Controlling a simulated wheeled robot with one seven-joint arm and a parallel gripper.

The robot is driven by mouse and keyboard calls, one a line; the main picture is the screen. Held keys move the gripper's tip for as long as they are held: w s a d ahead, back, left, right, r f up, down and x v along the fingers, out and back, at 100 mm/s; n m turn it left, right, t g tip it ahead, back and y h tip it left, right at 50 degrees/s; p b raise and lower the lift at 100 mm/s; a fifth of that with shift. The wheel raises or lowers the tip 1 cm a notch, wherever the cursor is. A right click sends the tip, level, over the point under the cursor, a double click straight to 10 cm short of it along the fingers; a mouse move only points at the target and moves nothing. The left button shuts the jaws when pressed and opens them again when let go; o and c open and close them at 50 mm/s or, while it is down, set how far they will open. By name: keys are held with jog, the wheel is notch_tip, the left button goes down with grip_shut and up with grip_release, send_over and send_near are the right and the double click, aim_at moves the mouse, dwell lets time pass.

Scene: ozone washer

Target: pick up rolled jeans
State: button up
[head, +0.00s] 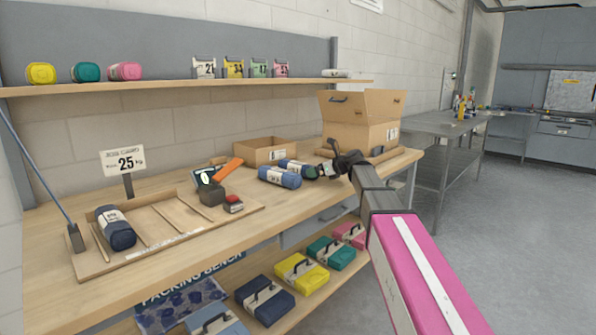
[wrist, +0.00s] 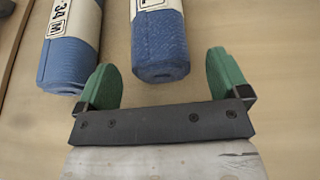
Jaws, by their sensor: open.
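Two blue rolled jeans with white label bands lie side by side on the wooden bench. In the head view the nearer roll (head: 280,177) is left of my gripper (head: 326,170), and the farther roll (head: 299,168) reaches toward it. In the wrist view one roll (wrist: 72,62) lies outside the left green finger. The other roll (wrist: 160,52) has its near end in line with the gap of my gripper (wrist: 162,64). My gripper is open and holds nothing. A darker navy roll (head: 117,230) lies in a slatted rack at the left.
A cardboard box (head: 362,120) stands behind my gripper, with a low carton (head: 265,151) behind the rolls. A tape dispenser (head: 212,190) and a small red-topped item (head: 233,203) lie to the left. A sign reading 25 (head: 124,163) stands farther left.

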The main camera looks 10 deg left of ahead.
aim_at(298, 169)
jog(key=x, duration=0.2)
jog(key=shift+w+a+f, duration=0.1)
jog(key=shift+w+a, duration=0.05)
jog(key=shift+a, duration=0.05)
jog(key=shift+c, duration=0.3)
jog(key=c, duration=1.2)
jog(key=shift+o, duration=0.2)
